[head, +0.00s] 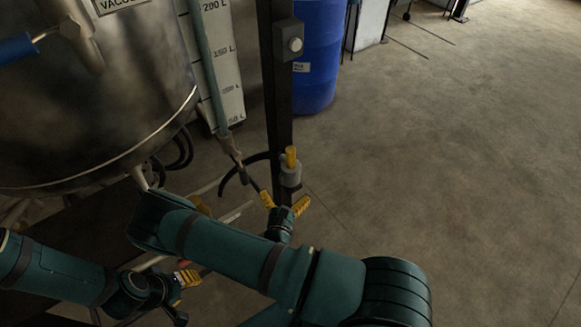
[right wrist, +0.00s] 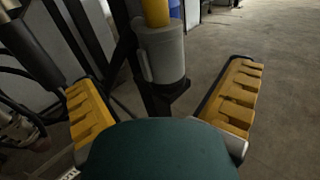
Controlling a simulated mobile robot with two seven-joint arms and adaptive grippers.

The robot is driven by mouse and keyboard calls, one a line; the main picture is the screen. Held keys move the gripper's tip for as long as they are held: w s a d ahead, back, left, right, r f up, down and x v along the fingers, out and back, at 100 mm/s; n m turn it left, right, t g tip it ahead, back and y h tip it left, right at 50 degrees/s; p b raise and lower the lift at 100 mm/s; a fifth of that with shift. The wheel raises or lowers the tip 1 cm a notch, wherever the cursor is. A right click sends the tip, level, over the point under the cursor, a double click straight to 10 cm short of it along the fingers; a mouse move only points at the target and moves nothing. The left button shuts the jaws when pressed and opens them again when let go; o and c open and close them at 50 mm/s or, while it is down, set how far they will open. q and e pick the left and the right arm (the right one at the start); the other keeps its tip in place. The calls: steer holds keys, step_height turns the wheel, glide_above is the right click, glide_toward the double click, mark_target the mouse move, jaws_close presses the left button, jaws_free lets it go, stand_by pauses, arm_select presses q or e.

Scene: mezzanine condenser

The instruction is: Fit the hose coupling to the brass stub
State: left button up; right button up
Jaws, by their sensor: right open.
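My right gripper (head: 284,203) is open, its two yellow fingers wide apart below a grey holder (head: 290,176) on the dark post. A yellow upright piece (head: 291,156) stands in that holder. In the right wrist view the holder (right wrist: 162,56) shows ahead, between the open fingers (right wrist: 160,90) but beyond their tips, with nothing gripped. The yellow piece (right wrist: 155,12) is cut by the top edge there. My left gripper (head: 184,281) is low at the left, partly hidden, and its jaws cannot be judged. I cannot surely make out the hose coupling or the brass stub.
A large metal tank (head: 80,110) fills the left, with a level gauge (head: 218,65) beside it. The dark post (head: 278,110) carries a grey button box (head: 290,40). A blue drum (head: 318,60) stands behind. Black hoses loop near the post. The floor (head: 450,150) at right is clear.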

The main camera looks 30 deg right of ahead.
mark_target(291, 167)
steer(key=x, duration=0.4)
steer(key=shift+d, duration=0.1)
steer(key=shift+r+b+x, duration=0.2)
steer(key=shift+b+x, duration=0.05)
steer(key=shift+x, duration=0.65)
steer(key=shift+r+b+x, duration=0.25)
steer(key=shift+x, duration=0.65)
steer(key=shift+r+b+x, duration=0.2)
steer(key=shift+b+x, duration=0.05)
steer(key=shift+x, duration=0.65)
steer(key=c, duration=1.4)
